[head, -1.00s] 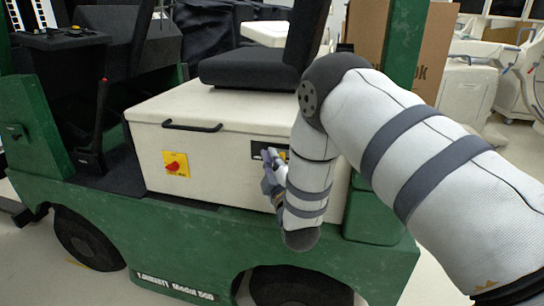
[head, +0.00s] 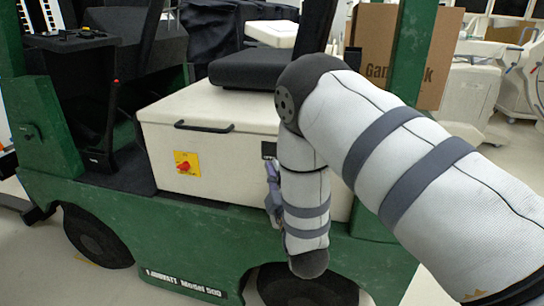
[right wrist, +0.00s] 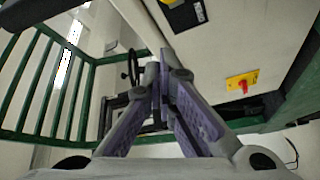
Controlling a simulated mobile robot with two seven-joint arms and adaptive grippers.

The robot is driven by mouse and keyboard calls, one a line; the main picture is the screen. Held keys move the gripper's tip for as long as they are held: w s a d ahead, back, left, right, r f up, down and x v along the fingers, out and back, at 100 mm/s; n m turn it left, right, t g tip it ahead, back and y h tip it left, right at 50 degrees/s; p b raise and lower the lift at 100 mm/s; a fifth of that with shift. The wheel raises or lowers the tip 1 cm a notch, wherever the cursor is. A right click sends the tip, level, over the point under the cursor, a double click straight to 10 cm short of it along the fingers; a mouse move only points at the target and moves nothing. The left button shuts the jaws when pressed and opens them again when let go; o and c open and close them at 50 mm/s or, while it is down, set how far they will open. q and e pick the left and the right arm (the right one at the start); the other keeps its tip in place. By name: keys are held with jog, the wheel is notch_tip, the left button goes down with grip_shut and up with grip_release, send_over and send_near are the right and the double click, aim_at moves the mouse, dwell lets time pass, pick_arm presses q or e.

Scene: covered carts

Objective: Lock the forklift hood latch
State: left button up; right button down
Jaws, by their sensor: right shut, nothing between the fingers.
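The forklift hood (head: 220,115) is a cream box that looks closed, with a black handle (head: 204,127) on its upper front edge. A yellow plate with a red knob (head: 187,163) is on its front; it also shows in the right wrist view (right wrist: 242,85). A black latch-like part (head: 268,150) sits farther right, partly hidden by my arm; it also shows in the right wrist view (right wrist: 186,13). My right gripper (head: 271,190) is shut and empty, beside the hood front below this black part. Its purple fingers meet in the right wrist view (right wrist: 163,72). My left gripper is out of view.
The green forklift body (head: 170,235) surrounds the hood. A black seat (head: 255,68) is above it, and a green post (head: 412,60) stands at the right. A cardboard box (head: 440,60) is behind. Open floor lies in front of the forklift.

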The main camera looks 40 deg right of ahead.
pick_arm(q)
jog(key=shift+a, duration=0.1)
pick_arm(e)
jog(key=v, duration=0.2)
jog(key=shift+s+a, duration=0.25)
jog(key=shift+a, duration=0.05)
jog(key=s+a+f+m+g+y, duration=0.25)
jog(key=s+f+g, duration=0.25)
jog(key=s+f, duration=0.45)
jog(key=s+a+f+m+g+y, duration=0.25)
jog(key=s+f+g, duration=0.4)
jog(key=f, duration=0.65)
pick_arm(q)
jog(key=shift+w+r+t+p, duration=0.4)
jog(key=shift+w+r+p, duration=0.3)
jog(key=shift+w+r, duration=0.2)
pick_arm(e)
jog(key=s+a+f+m+g, duration=0.1)
jog(key=s+a+g, duration=0.1)
jog(key=s, duration=0.7)
jog(key=s+a+f+m+g+y, duration=0.1)
jog(key=s+g, duration=0.3)
jog(key=s, duration=0.4)
jog(key=s+a+f+m+g+y, duration=0.1)
jog(key=s+a+f+g, duration=0.1)
jog(key=s, duration=0.7)
jog(key=shift+s+a+m+g, duration=0.35)
jog(key=shift+a+g, duration=0.2)
jog(key=shift+g, duration=0.2)
